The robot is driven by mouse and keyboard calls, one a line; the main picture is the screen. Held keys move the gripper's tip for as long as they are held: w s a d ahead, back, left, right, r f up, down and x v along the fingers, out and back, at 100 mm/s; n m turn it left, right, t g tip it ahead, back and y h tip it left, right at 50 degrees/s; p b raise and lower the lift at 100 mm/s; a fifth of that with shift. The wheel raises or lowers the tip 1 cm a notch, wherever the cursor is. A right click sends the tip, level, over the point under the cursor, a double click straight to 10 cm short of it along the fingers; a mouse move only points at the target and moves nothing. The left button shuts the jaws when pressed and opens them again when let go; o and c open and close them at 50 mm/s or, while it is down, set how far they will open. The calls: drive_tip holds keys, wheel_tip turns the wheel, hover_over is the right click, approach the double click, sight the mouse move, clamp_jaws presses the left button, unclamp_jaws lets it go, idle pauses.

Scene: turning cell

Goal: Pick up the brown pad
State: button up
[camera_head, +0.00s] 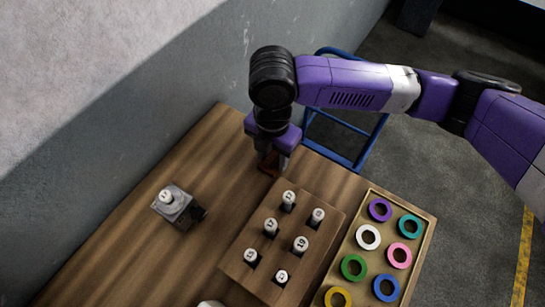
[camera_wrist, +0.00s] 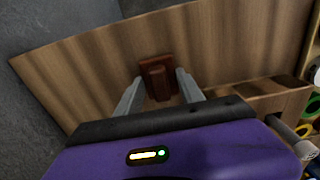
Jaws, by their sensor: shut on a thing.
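The brown pad (camera_wrist: 155,66) is a reddish-brown piece with a raised block on it, in the upper middle of the wrist view. In the head view a bit of the pad (camera_head: 266,165) shows under my gripper (camera_head: 274,161), near the far edge of the wooden table. In the wrist view my gripper (camera_wrist: 160,80) has one grey finger on each side of the raised block, shut on it. Most of the pad is hidden by the gripper in the head view. I cannot tell whether the pad touches the table.
A wooden block (camera_head: 249,223) with several numbered white-topped pieces stands close in front of my gripper. A tray (camera_head: 428,223) of coloured rings is to its right. A grey fixture (camera_head: 178,205) sits at left. A wall (camera_head: 110,150) runs along the left; a blue frame (camera_head: 340,158) stands behind.

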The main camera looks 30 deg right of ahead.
sight(273, 155)
wheel_tip(273, 155, up, 20)
drive_tip(key=shift+b, duration=0.35)
idle(0.5)
